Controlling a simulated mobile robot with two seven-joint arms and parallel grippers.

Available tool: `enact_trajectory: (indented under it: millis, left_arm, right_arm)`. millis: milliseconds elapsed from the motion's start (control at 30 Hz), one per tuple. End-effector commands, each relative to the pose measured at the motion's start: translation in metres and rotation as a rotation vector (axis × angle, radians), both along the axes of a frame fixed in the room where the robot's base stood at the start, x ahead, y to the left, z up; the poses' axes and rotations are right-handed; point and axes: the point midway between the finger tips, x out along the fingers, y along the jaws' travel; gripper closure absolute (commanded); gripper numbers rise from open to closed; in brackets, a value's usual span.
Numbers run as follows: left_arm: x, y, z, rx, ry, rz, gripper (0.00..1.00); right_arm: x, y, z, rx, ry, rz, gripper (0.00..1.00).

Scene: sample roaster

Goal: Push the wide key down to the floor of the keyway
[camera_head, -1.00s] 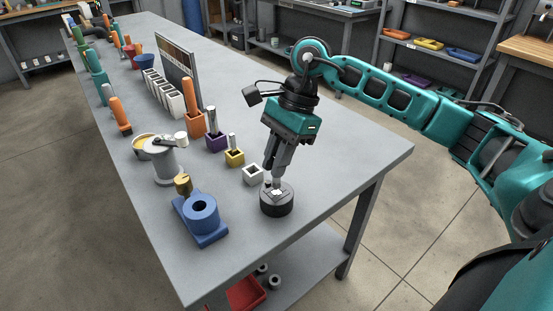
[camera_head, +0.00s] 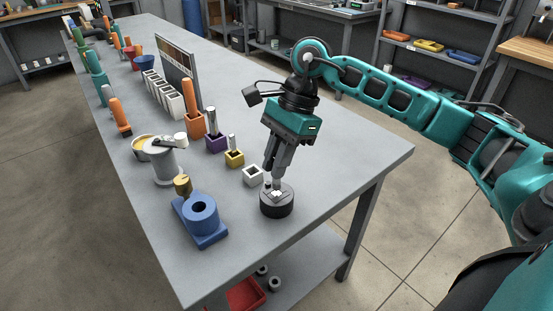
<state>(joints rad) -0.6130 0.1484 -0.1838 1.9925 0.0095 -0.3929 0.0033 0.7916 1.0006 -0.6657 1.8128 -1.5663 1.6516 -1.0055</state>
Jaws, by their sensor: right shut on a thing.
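My right gripper (camera_head: 275,178) points down over a dark round hub (camera_head: 277,206) near the table's right edge. It is shut on a small pale grey piece that looks like the wide key (camera_head: 277,185). The lower end of the key meets the hub's top, where a light patch shows around the slot. The fingers and the small size hide how deep the key sits in the keyway. My left gripper is not in view.
An empty white holder (camera_head: 252,176) stands just behind the hub. A blue fixture (camera_head: 201,222) and a grey press (camera_head: 165,165) are to the left. The table's front right is clear.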

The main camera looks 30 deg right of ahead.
Motion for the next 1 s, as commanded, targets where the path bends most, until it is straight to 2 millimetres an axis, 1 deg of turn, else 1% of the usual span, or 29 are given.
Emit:
enact_trajectory:
  millis: [1000]
  left_arm:
    - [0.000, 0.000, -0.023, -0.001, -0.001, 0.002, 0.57]
  right_arm:
    - [0.000, 0.000, -0.025, 0.000, 0.000, 0.000, 1.00]
